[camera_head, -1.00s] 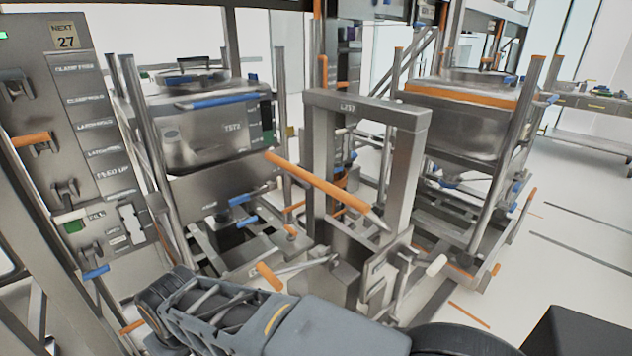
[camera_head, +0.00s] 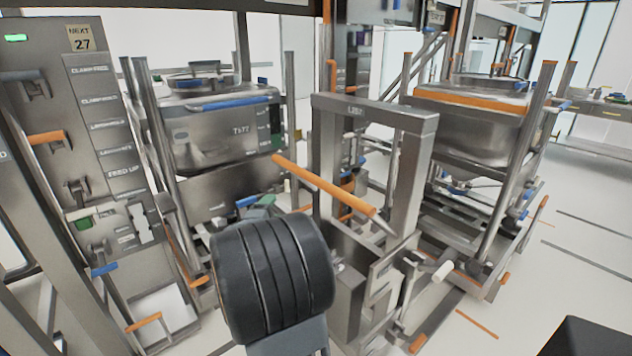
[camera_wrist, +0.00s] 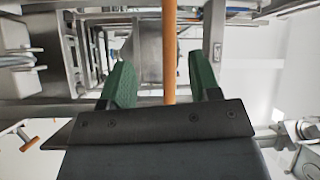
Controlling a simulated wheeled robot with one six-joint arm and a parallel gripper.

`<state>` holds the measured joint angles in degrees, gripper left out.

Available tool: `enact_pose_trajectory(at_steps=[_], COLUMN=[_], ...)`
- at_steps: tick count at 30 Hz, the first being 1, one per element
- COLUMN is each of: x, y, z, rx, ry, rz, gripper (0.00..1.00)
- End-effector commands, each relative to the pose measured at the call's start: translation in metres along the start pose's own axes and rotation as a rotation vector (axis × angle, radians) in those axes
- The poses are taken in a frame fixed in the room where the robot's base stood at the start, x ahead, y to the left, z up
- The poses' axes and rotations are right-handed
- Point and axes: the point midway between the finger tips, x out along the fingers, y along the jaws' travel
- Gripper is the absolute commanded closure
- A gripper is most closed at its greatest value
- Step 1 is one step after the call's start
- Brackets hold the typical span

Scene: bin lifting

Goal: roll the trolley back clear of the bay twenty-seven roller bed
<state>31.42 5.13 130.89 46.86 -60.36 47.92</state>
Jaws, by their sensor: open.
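The trolley (camera_head: 418,124), a grey upright frame marked with small lettering, stands in the middle of the head view. A slanted orange push bar (camera_head: 323,186) crosses its near side. In the wrist view my gripper (camera_wrist: 168,65) has its two green fingers apart. An orange bar (camera_wrist: 169,60) runs between them, with visible space on both sides; I cannot tell its depth from the fingers. The roller bed is not clearly distinguishable.
A sign reading NEXT 27 (camera_head: 82,38) tops the lever panel at left. A steel bin (camera_head: 215,135) with a blue bar stands behind it. Another bin (camera_head: 470,125) with an orange rim stands in a frame at right. Open floor (camera_head: 575,245) lies farther right.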

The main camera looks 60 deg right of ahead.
Motion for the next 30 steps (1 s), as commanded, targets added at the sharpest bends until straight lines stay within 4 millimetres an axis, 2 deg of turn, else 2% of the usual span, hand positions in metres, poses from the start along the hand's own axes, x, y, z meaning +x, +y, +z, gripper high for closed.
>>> enact_pose_trajectory(at_steps=[1,3,7,11,24,30], x=[0.006,0.010,0.016,0.028,0.106,0.131], y=[0.004,0.006,0.007,0.006,0.000,-0.002], z=[-0.015,-0.031,-0.049,-0.058,-0.080,-0.086], rx=[0.026,0.057,0.087,0.097,0.095,0.095], ry=[0.074,0.156,0.245,0.276,0.273,0.270], rz=[-0.016,-0.043,-0.075,-0.087,-0.088,-0.087], gripper=[0.43,0.43,0.43,0.43,0.43,0.43])
